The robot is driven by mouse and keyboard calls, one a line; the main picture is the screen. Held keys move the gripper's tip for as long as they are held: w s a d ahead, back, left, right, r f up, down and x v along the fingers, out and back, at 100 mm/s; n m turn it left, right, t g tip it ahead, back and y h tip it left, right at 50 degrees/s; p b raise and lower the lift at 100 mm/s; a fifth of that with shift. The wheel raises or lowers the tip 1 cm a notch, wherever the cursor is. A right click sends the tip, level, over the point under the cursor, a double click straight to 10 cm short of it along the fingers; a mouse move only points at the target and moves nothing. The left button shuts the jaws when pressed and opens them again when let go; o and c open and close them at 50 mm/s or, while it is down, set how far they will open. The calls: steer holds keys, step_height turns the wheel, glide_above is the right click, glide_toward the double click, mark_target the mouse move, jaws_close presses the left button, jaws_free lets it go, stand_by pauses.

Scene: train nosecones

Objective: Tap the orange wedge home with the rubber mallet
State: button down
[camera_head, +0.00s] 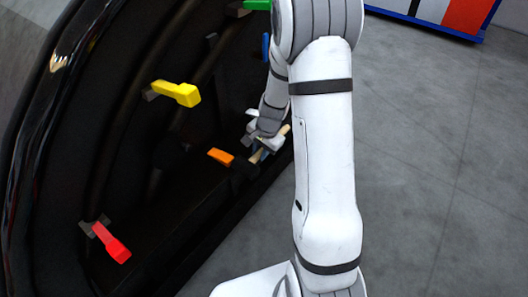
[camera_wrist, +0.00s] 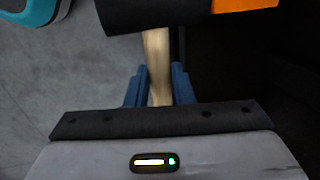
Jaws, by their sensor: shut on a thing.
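The orange wedge (camera_head: 221,156) sits at the inner side of the black nosecone shell in the head view, and its edge shows at the top right of the wrist view (camera_wrist: 245,5). My gripper (camera_wrist: 158,85) is shut on the wooden handle of the rubber mallet (camera_wrist: 157,50). The mallet's black head (camera_wrist: 140,14) lies across the top of the wrist view, just left of the orange wedge; I cannot tell whether they touch. In the head view the mallet's handle (camera_head: 285,130) shows by my gripper (camera_head: 265,143), partly hidden by my arm.
The black nosecone shell (camera_head: 60,110) curves around the left. A yellow wedge (camera_head: 180,93), a red wedge (camera_head: 112,243), a green wedge (camera_head: 257,4) and a partly hidden blue piece (camera_head: 265,46) are along it. Grey floor (camera_head: 430,180) lies open at right. A teal-edged object (camera_wrist: 35,14) is at the wrist view's top left.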

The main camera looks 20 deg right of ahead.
steer(key=shift+w+a, duration=0.4)
steer(key=shift+w, duration=0.15)
steer(key=shift+s+d, duration=0.45)
steer(key=shift+s, duration=0.15)
steer(key=shift+w+a, duration=0.4)
steer(key=shift+w, duration=0.2)
